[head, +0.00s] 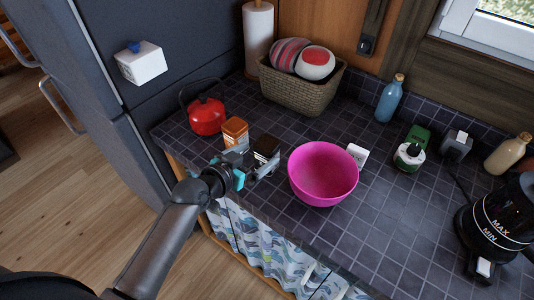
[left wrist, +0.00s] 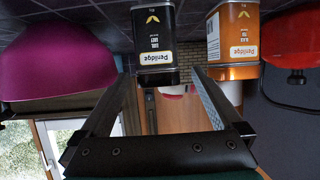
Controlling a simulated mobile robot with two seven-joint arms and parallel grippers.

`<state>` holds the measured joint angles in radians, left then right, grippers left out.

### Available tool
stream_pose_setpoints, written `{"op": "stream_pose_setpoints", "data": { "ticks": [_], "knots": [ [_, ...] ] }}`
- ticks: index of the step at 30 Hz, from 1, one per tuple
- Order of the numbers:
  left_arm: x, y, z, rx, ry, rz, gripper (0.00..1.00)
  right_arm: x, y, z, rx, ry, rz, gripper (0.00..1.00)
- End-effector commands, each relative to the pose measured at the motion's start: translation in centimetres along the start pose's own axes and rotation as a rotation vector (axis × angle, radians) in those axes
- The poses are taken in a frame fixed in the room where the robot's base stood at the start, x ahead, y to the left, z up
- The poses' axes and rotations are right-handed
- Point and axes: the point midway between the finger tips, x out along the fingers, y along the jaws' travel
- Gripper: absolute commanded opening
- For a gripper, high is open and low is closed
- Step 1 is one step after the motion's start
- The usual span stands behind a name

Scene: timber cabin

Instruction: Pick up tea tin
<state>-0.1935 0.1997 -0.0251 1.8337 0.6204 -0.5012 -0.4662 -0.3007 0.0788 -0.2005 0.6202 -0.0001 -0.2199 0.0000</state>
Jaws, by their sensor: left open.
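Two tea tins stand side by side on the dark tiled counter. The black tin (head: 266,147) has a white label and shows large in the left wrist view (left wrist: 153,42). The orange tin (head: 235,130) is to its left in the head view and at the upper right in the left wrist view (left wrist: 233,40). My left gripper (head: 259,162) is open at the counter's front edge, its fingers pointing at the black tin. In the left wrist view the black tin lies between the fingertips (left wrist: 165,75); I cannot tell whether they touch it. My right gripper is not in view.
A pink bowl (head: 322,174) stands close right of the black tin. A red kettle (head: 207,115) is left of the orange tin. A wicker basket (head: 300,92) stands behind. Bottles and a black electric kettle (head: 501,225) are to the right. Front-right tiles are clear.

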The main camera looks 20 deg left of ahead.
Motion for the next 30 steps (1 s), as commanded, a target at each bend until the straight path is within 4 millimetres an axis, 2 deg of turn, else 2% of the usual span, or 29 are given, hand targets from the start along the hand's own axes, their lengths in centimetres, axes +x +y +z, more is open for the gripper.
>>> {"op": "stream_pose_setpoints", "data": {
  "ticks": [12, 22, 23, 30],
  "knots": [
    [4.6, 0.3, 0.1, -0.001, 0.002, -0.001, 1.00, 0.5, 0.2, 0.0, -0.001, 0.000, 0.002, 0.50],
    [5.1, 0.3, 0.1, 0.000, 0.001, -0.001, 1.00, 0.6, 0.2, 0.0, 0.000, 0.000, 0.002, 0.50],
    [5.1, 0.3, 0.1, 0.000, 0.001, -0.001, 0.99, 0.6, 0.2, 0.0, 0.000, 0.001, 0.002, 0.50],
    [5.1, 0.3, 0.1, 0.000, 0.001, -0.001, 0.72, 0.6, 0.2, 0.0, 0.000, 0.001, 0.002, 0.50]
  ]
}}
